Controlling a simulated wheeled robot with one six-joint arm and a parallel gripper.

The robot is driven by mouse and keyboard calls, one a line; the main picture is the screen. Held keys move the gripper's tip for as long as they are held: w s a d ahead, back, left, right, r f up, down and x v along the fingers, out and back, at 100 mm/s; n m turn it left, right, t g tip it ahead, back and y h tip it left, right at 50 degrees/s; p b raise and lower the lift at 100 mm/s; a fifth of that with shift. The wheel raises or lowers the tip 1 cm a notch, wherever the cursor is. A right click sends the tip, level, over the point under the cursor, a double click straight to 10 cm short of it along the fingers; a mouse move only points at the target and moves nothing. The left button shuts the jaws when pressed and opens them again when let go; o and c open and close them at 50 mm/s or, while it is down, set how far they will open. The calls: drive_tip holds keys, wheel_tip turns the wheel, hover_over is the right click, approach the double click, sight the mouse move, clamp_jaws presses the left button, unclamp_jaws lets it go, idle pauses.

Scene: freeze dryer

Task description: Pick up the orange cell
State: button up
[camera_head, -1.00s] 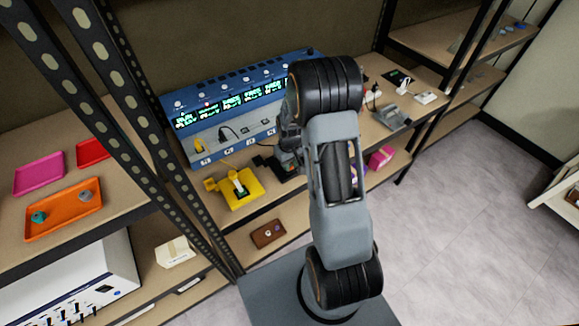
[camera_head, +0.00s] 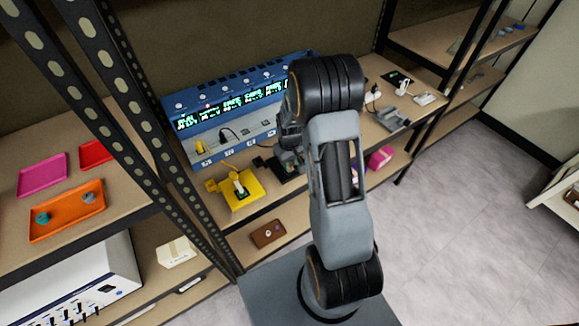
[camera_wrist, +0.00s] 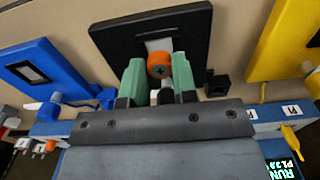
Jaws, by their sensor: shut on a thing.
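A black flat holder (camera_wrist: 112,38) lies just beyond and under the cell, with a pale strip behind the cell. I cannot tell whether the cell still touches the holder. In the head view the black holder (camera_head: 290,176) shows partly beside my arm, and the cell is hidden.
A yellow holder (camera_head: 249,199) stands left of the black one, and a blue holder (camera_wrist: 42,70) shows in the wrist view. A blue instrument panel (camera_head: 216,149) stands behind them. Black shelf posts (camera_head: 130,110) rise at the left. A pink item (camera_head: 380,158) lies at the right.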

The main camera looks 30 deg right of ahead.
drive_tip(key=shift+r+p, duration=1.05)
drive_tip(key=shift+r, duration=0.6)
drive_tip(key=shift+a, duration=0.1)
